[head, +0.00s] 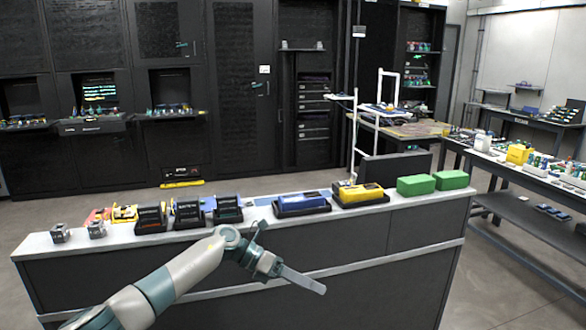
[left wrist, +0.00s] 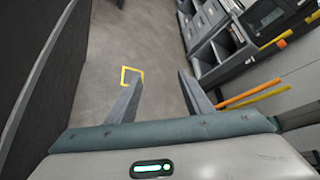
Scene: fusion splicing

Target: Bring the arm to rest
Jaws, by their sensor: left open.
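My left arm comes in from the lower left in the head view, and its gripper (head: 300,278) is in front of the counter's dark front panel, below the worktop. In the left wrist view the two fingers of the left gripper (left wrist: 158,98) stand wide apart with nothing between them. Bare grey floor with a yellow square outline (left wrist: 132,76) shows beyond the fingers. My right gripper is not in either view.
The counter (head: 400,208) carries black devices (head: 150,219), a blue case (head: 302,203), a yellow case (head: 358,194) and green blocks (head: 416,185). A cluttered side table (head: 545,180) stands at right. Dark cabinets line the back.

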